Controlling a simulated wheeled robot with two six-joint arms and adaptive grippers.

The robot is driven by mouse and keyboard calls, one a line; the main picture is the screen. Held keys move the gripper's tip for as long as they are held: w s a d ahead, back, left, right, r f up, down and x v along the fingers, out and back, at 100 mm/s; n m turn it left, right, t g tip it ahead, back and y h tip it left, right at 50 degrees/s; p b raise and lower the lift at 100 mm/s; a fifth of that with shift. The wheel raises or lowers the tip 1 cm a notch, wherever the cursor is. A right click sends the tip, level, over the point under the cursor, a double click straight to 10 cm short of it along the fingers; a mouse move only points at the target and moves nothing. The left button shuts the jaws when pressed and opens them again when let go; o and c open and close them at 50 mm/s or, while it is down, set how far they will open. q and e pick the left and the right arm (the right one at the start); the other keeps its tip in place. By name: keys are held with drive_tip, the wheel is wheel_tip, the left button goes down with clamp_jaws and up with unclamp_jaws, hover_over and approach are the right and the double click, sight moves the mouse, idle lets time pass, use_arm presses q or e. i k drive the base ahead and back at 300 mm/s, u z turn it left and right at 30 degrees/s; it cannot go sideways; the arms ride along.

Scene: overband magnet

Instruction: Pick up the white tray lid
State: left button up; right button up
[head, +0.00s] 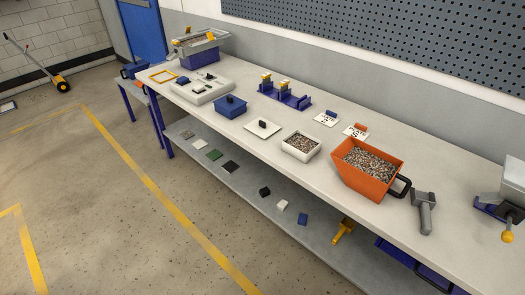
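A flat white lid with a small dark handle (257,131) lies on the long light workbench (225,130), near its middle. It lies between a blue lidded box (230,108) on its left and a white tray of mixed grains (301,147) on its right. The lid is apart from both, and the tray stands open at the top. Neither of my grippers is in view.
Blue stands with yellow tops (285,95) are behind. A lower shelf (245,180) holds small blocks. Open floor lies in front.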

sight(261, 127)
drive_tip(key=z, duration=1.4)
drive_tip(key=k, duration=0.1)
drive_tip(key=u, duration=2.45)
drive_tip(key=i, duration=1.05)
drive_tip(key=z, duration=0.7)
drive_tip(key=i, duration=0.75)
drive_tip(key=z, duration=0.65)
